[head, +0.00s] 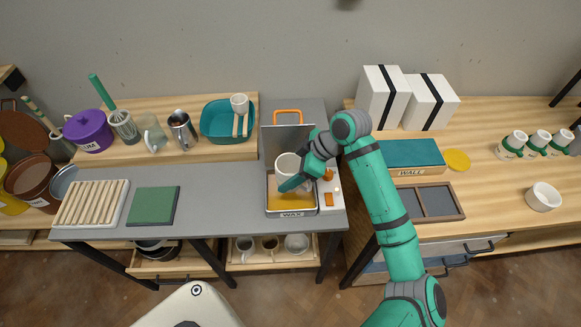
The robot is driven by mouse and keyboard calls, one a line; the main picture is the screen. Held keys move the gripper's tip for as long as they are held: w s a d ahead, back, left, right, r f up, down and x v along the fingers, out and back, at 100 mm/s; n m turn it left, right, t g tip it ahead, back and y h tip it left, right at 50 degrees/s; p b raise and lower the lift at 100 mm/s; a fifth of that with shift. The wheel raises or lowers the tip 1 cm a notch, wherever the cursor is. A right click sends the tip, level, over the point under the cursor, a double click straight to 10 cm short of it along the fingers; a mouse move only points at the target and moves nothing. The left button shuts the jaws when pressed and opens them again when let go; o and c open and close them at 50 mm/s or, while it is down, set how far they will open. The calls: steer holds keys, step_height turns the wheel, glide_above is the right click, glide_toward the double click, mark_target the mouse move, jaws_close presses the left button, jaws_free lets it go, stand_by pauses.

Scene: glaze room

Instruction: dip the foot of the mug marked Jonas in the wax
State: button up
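A white mug (287,163) is upright over the wax pan (291,214), a shallow metal tray with amber wax and a "WAX" label on its front. My gripper (292,184) comes in from the right, with a green finger across the mug's front, and appears shut on the mug. The gripper hides part of the mug. No name on the mug can be read. I cannot tell whether its foot touches the wax or hangs just above it.
The wax pan's raised lid (287,142) stands behind the mug. A ribbed drying rack (92,204) and a green pad (153,205) lie left on the grey table. Cups (296,243) sit on the shelf below. Grey tabletop (222,195) between pad and pan is clear.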

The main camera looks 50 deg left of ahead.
steer(key=shift+f, duration=2.25)
steer(key=shift+f, duration=0.9)
steer(key=shift+r, duration=0.1)
stand_by(0.8)
steer(key=shift+r, duration=1.4)
stand_by(0.4)
steer(key=shift+r, duration=3.5)
